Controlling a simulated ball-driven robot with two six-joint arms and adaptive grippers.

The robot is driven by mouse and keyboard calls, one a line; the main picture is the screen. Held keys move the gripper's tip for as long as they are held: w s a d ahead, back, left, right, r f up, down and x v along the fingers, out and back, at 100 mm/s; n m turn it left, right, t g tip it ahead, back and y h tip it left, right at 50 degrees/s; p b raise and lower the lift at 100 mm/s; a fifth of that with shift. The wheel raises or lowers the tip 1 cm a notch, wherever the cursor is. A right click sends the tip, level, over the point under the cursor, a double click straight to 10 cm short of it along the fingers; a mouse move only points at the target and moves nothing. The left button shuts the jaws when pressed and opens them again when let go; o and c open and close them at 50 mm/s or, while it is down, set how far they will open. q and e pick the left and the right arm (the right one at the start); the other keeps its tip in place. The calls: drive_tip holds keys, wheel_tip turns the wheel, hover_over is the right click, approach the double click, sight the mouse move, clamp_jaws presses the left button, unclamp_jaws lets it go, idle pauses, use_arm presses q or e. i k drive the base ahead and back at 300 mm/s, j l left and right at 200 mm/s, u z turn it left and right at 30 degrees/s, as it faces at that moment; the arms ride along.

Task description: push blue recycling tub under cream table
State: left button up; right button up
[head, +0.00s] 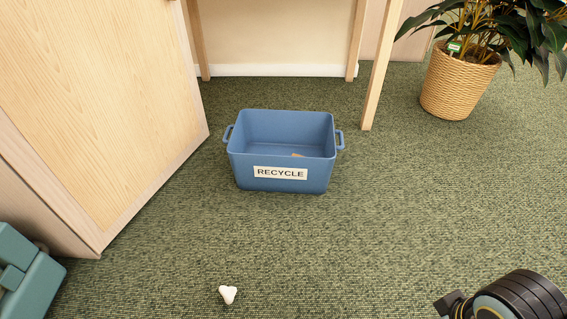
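The blue recycling tub (280,182), labelled RECYCLE, stands upright on the green carpet in the middle of the head view. It has a handle at each end, and a small orange-brown item shows inside. Behind it are the pale wooden legs of the cream table (381,70). The tabletop is out of view. The tub is in front of the opening between the legs, with carpet between it and the back wall. My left gripper is not in view. A black, ringed part of my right arm shows at the lower right, but no gripper fingers can be seen.
A wooden cabinet or panel (105,100) stands close on the left. A potted plant in a woven basket (458,82) is at the upper right. A small white lobed object (228,294) lies on the carpet in front. A teal boxy thing (28,280) is at lower left.

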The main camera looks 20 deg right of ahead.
sight(261, 144)
drive_tip(key=i+j+z, duration=0.3)
drive_tip(key=i, duration=0.25)
drive_tip(key=i+j+z, duration=0.3)
drive_tip(key=i+j, duration=0.25)
drive_tip(key=j, duration=0.1)
